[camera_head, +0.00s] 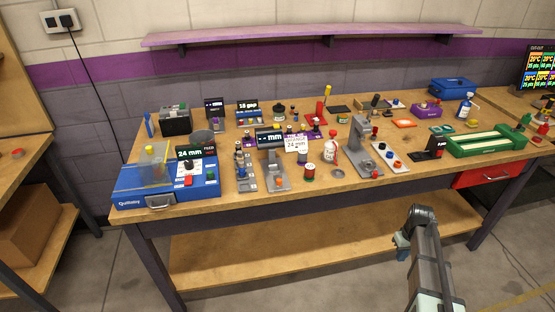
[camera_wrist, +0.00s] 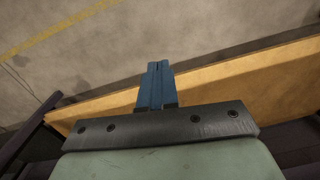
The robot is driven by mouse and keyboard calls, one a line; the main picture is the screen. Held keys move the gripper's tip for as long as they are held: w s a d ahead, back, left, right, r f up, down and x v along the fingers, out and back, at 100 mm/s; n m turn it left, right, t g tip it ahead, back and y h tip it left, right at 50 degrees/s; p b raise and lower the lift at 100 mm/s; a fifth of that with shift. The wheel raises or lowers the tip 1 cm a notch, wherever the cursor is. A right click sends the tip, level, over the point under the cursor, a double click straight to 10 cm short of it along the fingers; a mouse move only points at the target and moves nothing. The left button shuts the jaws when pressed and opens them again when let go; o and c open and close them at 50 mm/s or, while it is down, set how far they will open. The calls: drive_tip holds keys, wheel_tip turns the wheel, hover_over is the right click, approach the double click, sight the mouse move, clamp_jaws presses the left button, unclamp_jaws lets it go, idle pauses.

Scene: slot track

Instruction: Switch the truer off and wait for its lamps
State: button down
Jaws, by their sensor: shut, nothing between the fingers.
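A blue machine (camera_head: 147,186) lettered "Quillaby" stands at the left front of the bench, with a clear cover on top. It is probably the truer. Beside it, a blue control box (camera_head: 197,177) has a display reading "24 mm FEED", a dark knob and a red part. The picture is too small to tell the switch position or whether any lamps are lit. My gripper (camera_head: 401,245) is in front of the bench, to the right and well away from the machine. In the wrist view its blue fingers (camera_wrist: 156,84) are together and empty.
The wooden bench (camera_head: 225,200) is crowded with stands, bottles, small parts and displays. A grey upright stand (camera_head: 363,145) and a white bottle (camera_head: 330,150) stand between my gripper's side and the machine. A lower shelf (camera_head: 290,255) runs under the bench. A purple wall shelf (camera_head: 310,34) hangs behind.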

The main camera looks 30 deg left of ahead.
drive_tip(key=w+a+r+n+t, duration=0.15)
drive_tip(key=w+a+r, duration=0.3)
drive_tip(key=r, duration=0.45)
drive_tip(key=w+a+r+n+y, duration=0.1)
drive_tip(key=w+a+r+n, duration=0.1)
drive_tip(key=w+a+r, duration=0.35)
drive_tip(key=w+a+r+n+t, duration=0.15)
drive_tip(key=a+r, duration=0.45)
drive_tip(key=r, duration=0.6)
drive_tip(key=s+a+r+n, duration=0.2)
drive_tip(key=a, duration=0.5)
drive_tip(key=s+a+r+n, duration=0.1)
drive_tip(key=s+a, duration=0.2)
drive_tip(key=a, duration=0.5)
wheel_tip(320, 180, up, 13)
drive_tip(key=n+g, duration=0.2)
drive_tip(key=n, duration=1)
hover_over(189, 177)
drive_tip(key=shift+r+h, duration=0.2)
drive_tip(key=shift+h, duration=0.2)
wheel_tip(189, 177, down, 14)
